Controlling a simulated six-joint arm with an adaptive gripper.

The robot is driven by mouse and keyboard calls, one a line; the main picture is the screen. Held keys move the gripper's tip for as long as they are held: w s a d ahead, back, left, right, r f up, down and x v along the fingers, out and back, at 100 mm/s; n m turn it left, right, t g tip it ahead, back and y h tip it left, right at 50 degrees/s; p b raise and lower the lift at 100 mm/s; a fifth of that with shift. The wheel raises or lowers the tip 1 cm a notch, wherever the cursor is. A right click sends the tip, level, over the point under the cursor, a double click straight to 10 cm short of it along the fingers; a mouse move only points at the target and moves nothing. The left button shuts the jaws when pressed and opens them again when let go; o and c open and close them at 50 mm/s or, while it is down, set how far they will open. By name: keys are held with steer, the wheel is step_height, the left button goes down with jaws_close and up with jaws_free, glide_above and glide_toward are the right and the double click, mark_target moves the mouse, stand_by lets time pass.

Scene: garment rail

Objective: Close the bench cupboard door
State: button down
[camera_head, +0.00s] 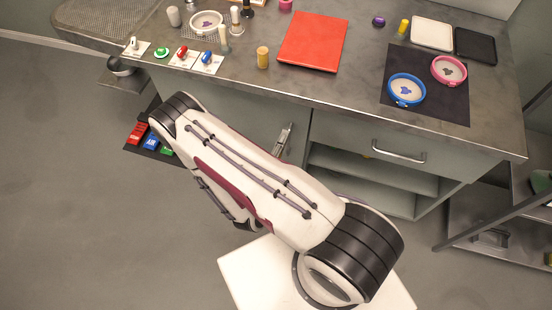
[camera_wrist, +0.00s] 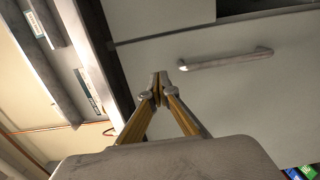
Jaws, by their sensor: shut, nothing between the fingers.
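The bench cupboard door (camera_wrist: 240,100) is a plain pale grey-green panel filling much of the wrist view. Its bar handle (camera_wrist: 225,60) lies to the right of my fingertips. In the head view the door (camera_head: 240,118) shows under the worktop, partly hidden behind my arm, with its handle (camera_head: 283,138) near its right edge. The door looks nearly in line with the front beside it; I cannot tell whether it is fully shut. My gripper (camera_wrist: 157,88) is shut and empty, in front of the door near its top edge. Contact cannot be told. The head view hides it behind my arm.
A drawer front (camera_head: 370,143) with a bar handle is right of the door, above open shelves (camera_head: 370,180). The worktop (camera_head: 330,88) overhangs and carries a red board (camera_head: 313,41). Coloured blocks (camera_head: 151,142) sit low at the left. A dark shelf rack (camera_head: 490,215) stands at right.

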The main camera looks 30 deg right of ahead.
steer(key=v, duration=0.8)
steer(key=shift+d, duration=0.2)
stand_by(0.3)
steer(key=shift+s, duration=0.2)
stand_by(0.3)
